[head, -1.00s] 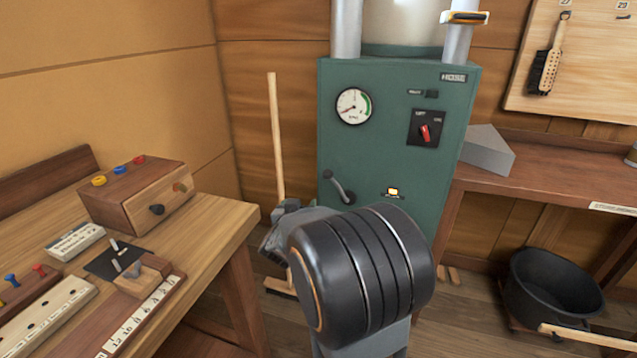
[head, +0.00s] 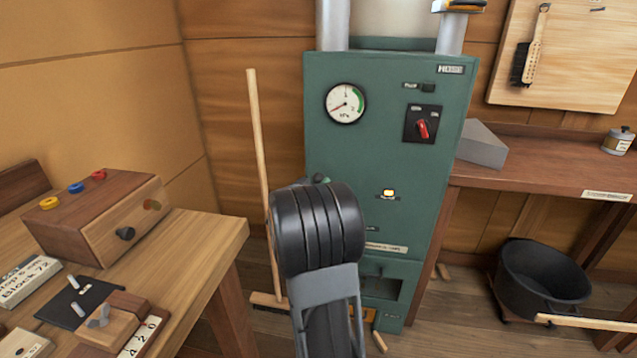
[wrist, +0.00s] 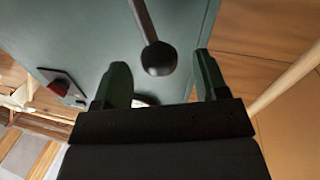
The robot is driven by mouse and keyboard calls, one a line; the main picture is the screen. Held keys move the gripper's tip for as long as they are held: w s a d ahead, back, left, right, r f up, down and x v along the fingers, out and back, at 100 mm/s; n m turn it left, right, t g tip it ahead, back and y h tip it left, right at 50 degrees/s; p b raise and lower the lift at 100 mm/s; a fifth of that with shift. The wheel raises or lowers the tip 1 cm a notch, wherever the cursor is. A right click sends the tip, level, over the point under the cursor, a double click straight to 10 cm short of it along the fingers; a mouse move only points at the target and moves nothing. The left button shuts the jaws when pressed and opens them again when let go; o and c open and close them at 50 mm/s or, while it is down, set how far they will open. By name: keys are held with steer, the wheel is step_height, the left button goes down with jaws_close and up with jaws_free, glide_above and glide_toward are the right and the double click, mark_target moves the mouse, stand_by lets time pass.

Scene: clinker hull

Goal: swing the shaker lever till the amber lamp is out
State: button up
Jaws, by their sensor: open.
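The green hopper cabinet (head: 385,140) stands in the middle of the head view. The amber lamp (head: 388,192) on its front glows. The shaker lever (head: 319,178) is mostly hidden behind my arm in the head view; only its upper end shows. In the wrist view, the lever's dark ball knob (wrist: 158,58) lies between the tips of my gripper (wrist: 160,70). The fingers stand apart on either side of it with gaps showing. My gripper is hidden behind my arm in the head view.
A workbench (head: 215,235) with a wooden box (head: 95,215) and small parts is at left. A broom (head: 262,170) leans beside the cabinet. A shelf (head: 550,172) and a black tub (head: 540,275) stand at right.

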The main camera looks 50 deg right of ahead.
mark_target(319, 179)
steer(key=shift+x, duration=1.7)
jaws_close()
